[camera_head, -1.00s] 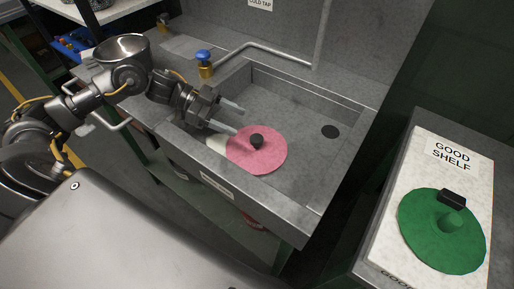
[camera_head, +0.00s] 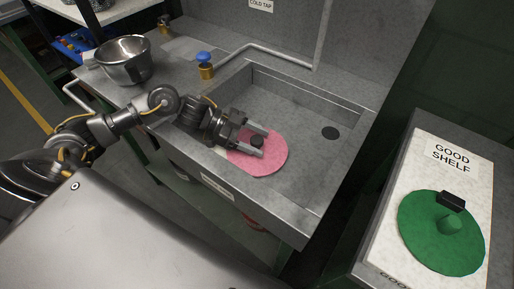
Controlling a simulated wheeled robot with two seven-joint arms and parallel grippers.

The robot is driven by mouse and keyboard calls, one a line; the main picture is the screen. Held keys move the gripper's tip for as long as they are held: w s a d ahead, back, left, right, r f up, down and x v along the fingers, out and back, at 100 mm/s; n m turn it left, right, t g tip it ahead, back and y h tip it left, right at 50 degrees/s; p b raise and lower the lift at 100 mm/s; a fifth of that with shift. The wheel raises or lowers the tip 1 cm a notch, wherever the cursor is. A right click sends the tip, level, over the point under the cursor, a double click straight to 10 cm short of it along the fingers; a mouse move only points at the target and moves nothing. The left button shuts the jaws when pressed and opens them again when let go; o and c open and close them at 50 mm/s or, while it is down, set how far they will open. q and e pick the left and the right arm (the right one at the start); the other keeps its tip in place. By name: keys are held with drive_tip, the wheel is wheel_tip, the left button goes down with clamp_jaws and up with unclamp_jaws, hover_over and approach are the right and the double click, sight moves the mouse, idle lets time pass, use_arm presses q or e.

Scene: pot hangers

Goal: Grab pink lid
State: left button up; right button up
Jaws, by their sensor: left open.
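The pink lid (camera_head: 270,162) is a flat round disc with a dark knob (camera_head: 257,141). It lies at the near left of the grey sink, by the front wall. My left gripper (camera_head: 259,143) is open over the lid, with its two pale fingers on either side of the knob. I cannot tell whether the fingers touch the knob. The gripper hides the lid's upper left part. My right gripper is not in view.
A metal pot (camera_head: 124,62) stands on the counter left of the sink. A blue-topped tap (camera_head: 204,64) and its pipe are behind the sink's left side. A green lid (camera_head: 440,234) lies on the white "GOOD SHELF" board (camera_head: 409,171) at the right.

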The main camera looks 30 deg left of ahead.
use_arm(q)
drive_tip(key=c, duration=1.2)
drive_tip(key=shift+r, duration=0.1)
